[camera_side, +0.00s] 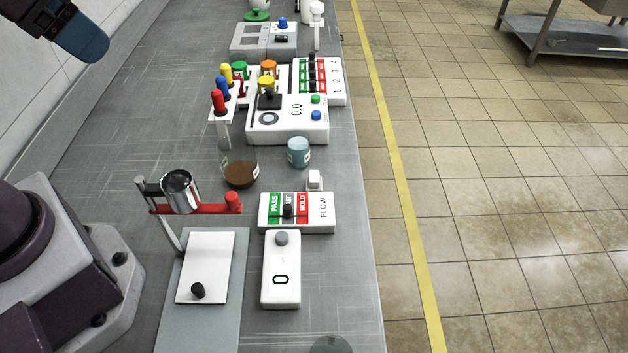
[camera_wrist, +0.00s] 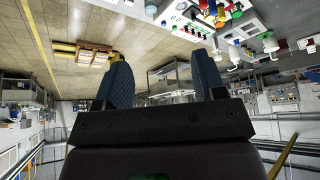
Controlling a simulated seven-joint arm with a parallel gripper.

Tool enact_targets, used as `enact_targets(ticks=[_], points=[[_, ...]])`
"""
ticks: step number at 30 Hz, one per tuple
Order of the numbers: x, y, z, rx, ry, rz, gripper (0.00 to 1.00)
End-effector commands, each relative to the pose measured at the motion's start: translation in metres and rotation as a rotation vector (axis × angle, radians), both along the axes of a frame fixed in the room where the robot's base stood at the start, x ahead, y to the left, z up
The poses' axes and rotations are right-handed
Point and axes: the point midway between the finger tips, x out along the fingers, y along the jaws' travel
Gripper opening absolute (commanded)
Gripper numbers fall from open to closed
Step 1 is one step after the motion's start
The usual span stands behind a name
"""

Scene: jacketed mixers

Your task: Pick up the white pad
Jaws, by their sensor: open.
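A flat white rectangular plate (camera_side: 207,262) with a black knob lies on a grey base at the lower left of the side view; it looks most like the white pad. A small white block (camera_side: 314,180) stands behind the FLOW panel, so I cannot be sure which is meant. My gripper (camera_side: 84,40) is at the top left of the side view, high above the bench and far from both; one blue finger shows there. In the wrist view my gripper (camera_wrist: 163,78) has its two blue fingers wide apart with nothing between them. Neither white thing can be made out there.
A red arm holding a metal cup (camera_side: 180,190) overhangs the plate's far end. A FLOW panel (camera_side: 320,212), a white box reading 0 (camera_side: 281,275), a brown-filled beaker (camera_side: 240,174) and a blue jar (camera_side: 298,152) stand nearby. Coloured-handled tools (camera_side: 220,103) stand farther back.

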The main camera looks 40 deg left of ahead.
Motion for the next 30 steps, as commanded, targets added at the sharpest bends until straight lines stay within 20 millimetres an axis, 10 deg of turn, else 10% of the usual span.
enact_targets(ticks=[11,30], points=[[0.011,-0.012,-0.022,-0.001,0.125,-0.06,0.64],[0.161,-0.093,-0.16,0.005,0.496,0.206,0.64]])
